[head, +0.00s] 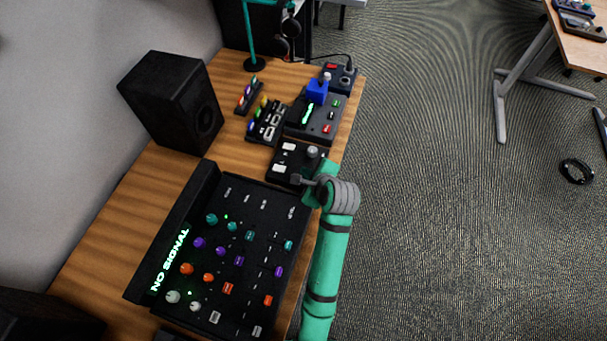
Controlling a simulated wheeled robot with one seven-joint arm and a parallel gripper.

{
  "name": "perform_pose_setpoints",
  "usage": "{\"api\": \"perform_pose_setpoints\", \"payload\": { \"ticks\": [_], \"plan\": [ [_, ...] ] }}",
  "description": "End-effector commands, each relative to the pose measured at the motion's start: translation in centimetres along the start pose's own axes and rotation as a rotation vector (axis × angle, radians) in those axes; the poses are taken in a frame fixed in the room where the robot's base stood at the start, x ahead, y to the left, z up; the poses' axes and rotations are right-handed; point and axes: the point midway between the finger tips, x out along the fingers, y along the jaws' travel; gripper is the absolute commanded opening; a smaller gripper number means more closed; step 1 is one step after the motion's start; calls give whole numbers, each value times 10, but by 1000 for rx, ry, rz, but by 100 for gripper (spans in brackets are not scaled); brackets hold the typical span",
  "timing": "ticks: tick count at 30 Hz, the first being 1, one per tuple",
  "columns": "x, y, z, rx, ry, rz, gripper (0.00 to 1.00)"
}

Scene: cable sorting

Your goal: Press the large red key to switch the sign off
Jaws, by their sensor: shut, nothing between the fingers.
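A lit green "NO SIGNAL" sign (170,261) glows on the raised back panel of the large black mixer (150,285). A small red key (327,129) shows on a black device (293,124) with its own lit green display (307,113). Another red key (332,66) is on a small black box at the back of the table. I cannot tell which is the task's large red key. My gripper (300,181) is shut and empty, by the front edge of a black box with white keys, nearer the camera than both red keys. Its contact with the box is unclear.
The black box (275,171) has a grey knob. A blue block (317,89) stands on the device behind it. A black speaker (170,100) is at the left, and a teal stand (250,35) is at the back. Open floor (430,220) lies to the right.

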Motion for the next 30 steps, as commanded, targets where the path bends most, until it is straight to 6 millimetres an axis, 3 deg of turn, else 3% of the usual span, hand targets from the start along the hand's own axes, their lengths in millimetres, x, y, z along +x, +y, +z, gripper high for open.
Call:
{"api": "perform_pose_setpoints", "payload": {
  "ticks": [16,30],
  "plan": [
    [-7,-8,5,-1,-1,-2,0],
    [-35,-28,25,-2,-1,-3,0]
  ]
}}
